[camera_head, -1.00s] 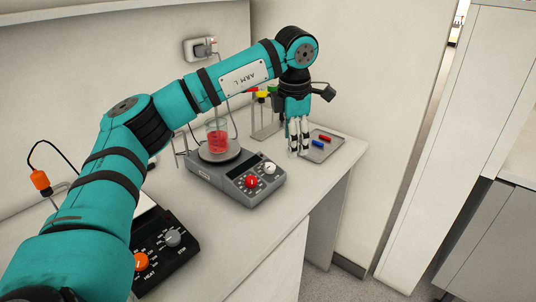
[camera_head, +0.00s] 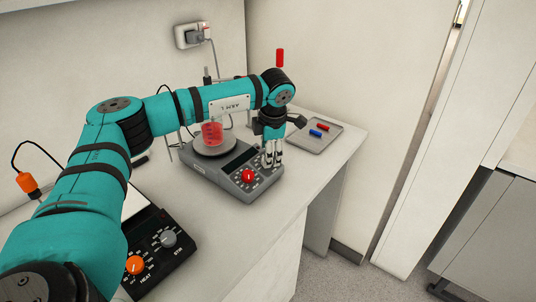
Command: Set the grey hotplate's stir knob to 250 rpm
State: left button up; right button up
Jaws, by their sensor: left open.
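The grey hotplate (camera_head: 212,187) stands on the bench with a beaker of red liquid (camera_head: 212,133) on its round plate. Its red knob (camera_head: 248,176) shows on the front panel. The pale knob to the right of it is hidden behind my left gripper. My left gripper (camera_head: 271,163) is open and points down at the right end of the panel, where that knob sits. I cannot tell whether the fingers are around the knob or touching it. The knob's setting cannot be read. My right gripper is not in view.
A black hotplate (camera_head: 150,276) with an orange and a grey knob stands at the front left, partly behind my left arm. A tray (camera_head: 333,139) with a red and a blue piece lies at the back right. A wall socket (camera_head: 189,36) is behind. The bench edge runs along the right.

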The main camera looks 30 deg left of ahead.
pick_arm(q)
jog(key=shift+x, duration=1.15)
jog(key=shift+w+a+f, duration=0.1)
jog(key=shift+w+f, duration=0.05)
jog(key=shift+f, duration=0.25)
jog(key=shift+c, duration=1.3)
grip_shut()
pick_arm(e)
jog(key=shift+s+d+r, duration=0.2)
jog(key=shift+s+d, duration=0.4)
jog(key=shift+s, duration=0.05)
